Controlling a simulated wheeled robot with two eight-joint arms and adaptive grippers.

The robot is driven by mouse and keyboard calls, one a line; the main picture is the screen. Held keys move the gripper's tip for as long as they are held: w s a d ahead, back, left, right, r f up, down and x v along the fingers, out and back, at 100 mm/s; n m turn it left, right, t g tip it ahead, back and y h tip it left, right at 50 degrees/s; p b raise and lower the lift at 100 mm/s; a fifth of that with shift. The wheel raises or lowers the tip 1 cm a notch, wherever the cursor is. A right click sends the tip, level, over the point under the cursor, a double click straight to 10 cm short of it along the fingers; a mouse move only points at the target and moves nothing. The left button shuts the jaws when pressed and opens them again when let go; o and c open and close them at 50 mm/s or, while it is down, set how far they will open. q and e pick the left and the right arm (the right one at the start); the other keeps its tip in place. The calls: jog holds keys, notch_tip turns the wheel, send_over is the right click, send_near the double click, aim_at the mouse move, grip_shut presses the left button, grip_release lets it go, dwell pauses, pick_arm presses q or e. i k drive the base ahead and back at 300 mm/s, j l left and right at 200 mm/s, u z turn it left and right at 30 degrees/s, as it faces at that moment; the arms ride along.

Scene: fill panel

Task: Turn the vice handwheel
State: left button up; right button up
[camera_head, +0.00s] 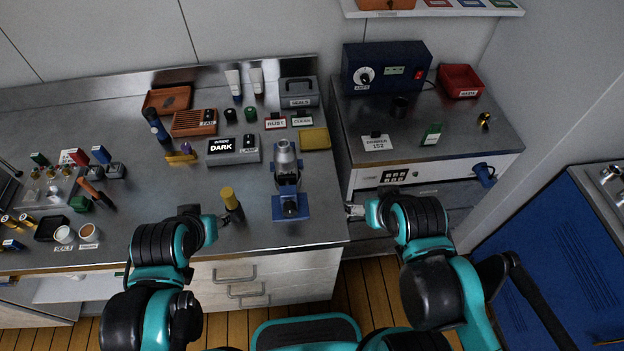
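A blue vice-like fixture (288,180) stands near the right end of the left steel bench, with a silver cylindrical part (285,155) upright at its top. Its front blue part (291,207) carries a small dark and silver round piece; I cannot tell for sure whether this is the handwheel. My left gripper (222,219) is left of the fixture, close to a yellow-topped dark tool (232,203). I cannot tell whether they touch. My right gripper (353,210) is right of the fixture, past the bench's right end, and apart from it. The finger gaps are too small to judge.
Bench surface left of the fixture is partly clear.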

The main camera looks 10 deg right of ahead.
aim_at(290, 207)
jog(key=k+j+u, duration=0.1)
jog(key=k+u, duration=0.15)
jog(key=k, duration=0.35)
jog(key=k+j+u, duration=0.3)
jog(key=k, duration=0.25)
jog(key=l, duration=0.1)
